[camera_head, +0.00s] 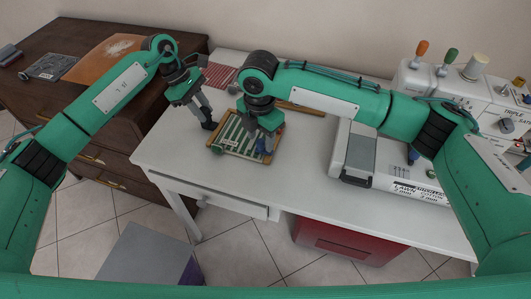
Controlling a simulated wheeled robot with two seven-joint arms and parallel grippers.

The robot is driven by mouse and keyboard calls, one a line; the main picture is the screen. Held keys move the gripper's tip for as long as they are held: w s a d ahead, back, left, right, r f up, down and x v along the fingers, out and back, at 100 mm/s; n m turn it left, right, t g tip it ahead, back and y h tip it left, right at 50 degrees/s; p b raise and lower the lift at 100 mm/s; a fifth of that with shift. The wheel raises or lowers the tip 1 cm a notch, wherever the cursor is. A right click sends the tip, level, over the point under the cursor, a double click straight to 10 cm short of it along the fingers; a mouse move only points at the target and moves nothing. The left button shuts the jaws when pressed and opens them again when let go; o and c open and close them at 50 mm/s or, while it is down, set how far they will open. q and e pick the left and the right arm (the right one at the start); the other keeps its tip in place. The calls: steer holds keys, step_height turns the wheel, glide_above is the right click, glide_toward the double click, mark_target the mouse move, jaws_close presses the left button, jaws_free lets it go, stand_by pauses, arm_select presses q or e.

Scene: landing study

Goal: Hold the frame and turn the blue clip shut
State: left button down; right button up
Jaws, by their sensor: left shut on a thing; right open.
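The frame (235,145) lies flat on the white table, with a wooden border and a green-and-white striped face. My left gripper (209,124) reaches down at the frame's left edge and is shut on it. My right gripper (263,137) is above the frame's right side, pointing down, and is open. A small blue piece, apparently the blue clip (264,146), shows right under my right gripper at the frame's right edge. The gripper covers part of it, so I cannot tell how the clip is turned or whether they touch.
A white sewing machine (390,160) with thread spools stands on the table's right side. A red patterned cloth (218,76) and a wooden strip (300,108) lie behind the frame. A dark wooden dresser (100,130) stands at left. The white table (290,180) is clear in front.

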mark_target(261, 141)
arm_select(q)
steer(key=shift+f, duration=0.2)
arm_select(e)
step_height(261, 141, up, 11)
steer(key=shift+s, duration=0.1)
stand_by(0.4)
arm_select(q)
steer(key=c, duration=1.4)
jaws_free()
steer(key=o, duration=0.3)
steer(key=shift+w, duration=0.1)
steer(key=shift+r, duration=0.1)
steer(key=shift+a+r, duration=0.1)
steer(key=shift+r, duration=0.05)
steer(key=v, duration=1.1)
steer(key=shift+a+r, duration=0.2)
steer(key=shift+r, duration=0.05)
